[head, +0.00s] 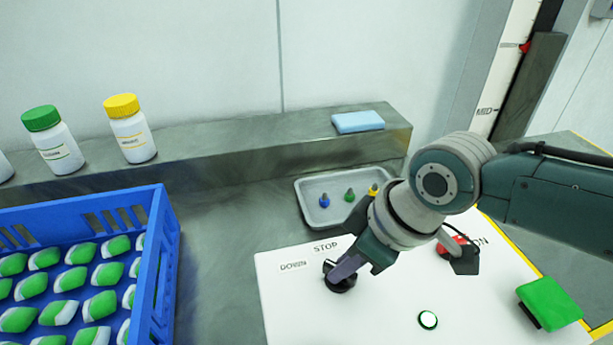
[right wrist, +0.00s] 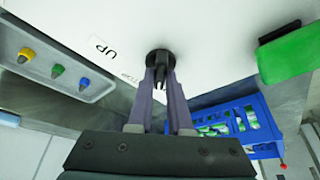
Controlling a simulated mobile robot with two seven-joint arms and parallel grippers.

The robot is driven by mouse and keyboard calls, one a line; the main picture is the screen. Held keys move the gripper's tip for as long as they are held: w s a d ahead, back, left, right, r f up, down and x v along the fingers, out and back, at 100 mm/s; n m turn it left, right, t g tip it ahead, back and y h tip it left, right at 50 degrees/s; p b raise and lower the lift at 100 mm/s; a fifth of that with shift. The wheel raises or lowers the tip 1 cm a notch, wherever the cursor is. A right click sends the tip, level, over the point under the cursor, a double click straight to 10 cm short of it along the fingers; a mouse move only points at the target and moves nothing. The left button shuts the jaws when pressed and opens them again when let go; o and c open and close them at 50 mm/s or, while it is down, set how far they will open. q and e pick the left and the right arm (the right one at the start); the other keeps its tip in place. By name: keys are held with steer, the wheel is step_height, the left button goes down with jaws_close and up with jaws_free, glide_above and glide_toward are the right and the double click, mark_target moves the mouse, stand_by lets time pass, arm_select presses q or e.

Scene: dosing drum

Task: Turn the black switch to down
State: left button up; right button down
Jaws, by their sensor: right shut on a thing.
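The black switch (head: 340,284) is a round knob on the white panel (head: 290,325), beside the labels DOWN and STOP. In the right wrist view the black switch (right wrist: 160,58) sits between my fingertips, with an UP label near it. My right gripper (head: 337,276) is shut on the switch; it also shows in the right wrist view (right wrist: 160,75). The gripper hides part of the knob, so its exact pointing direction is hard to tell. My left gripper is not in view.
A green round button (head: 428,320), a red switch (head: 452,245) and a green flap (head: 549,303) are on the panel. A grey tray (head: 313,213) with small coloured pegs lies behind. A blue crate (head: 165,262) stands left; bottles (head: 130,130) and a blue block (head: 357,122) are on the ledge.

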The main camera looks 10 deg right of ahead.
steer(key=shift+n, duration=0.3)
steer(key=c, duration=0.8)
jaws_free()
steer(key=shift+c, duration=0.2)
steer(key=shift+s+d+r, duration=0.1)
steer(key=shift+d+r, duration=0.05)
steer(key=shift+r, duration=0.25)
steer(key=p+v, duration=0.2)
steer(key=v, duration=0.7)
